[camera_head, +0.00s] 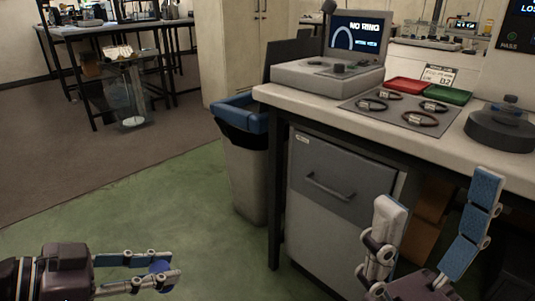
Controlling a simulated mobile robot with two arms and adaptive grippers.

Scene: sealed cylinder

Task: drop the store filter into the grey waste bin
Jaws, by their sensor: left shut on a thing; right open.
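My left gripper (168,271) is at the lower left, over the green floor, and is shut on a small round blue piece (159,267). This piece appears to be the store filter; the fingers partly hide it. The grey waste bin (246,180) stands on the floor at the left end of the bench, with a blue rim and a dark liner. Its inside is mostly hidden. The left gripper is apart from the bin, in front of it and to its left in the picture. My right gripper (434,219) is open and empty at the lower right, before the bench.
The white bench (440,152) carries a screen device (328,75) reading "NO RING", several rings on a grey mat (395,111), red and green trays, and a dark round device (501,130). A drawer cabinet (340,185) is below. The green floor left of the bin is clear.

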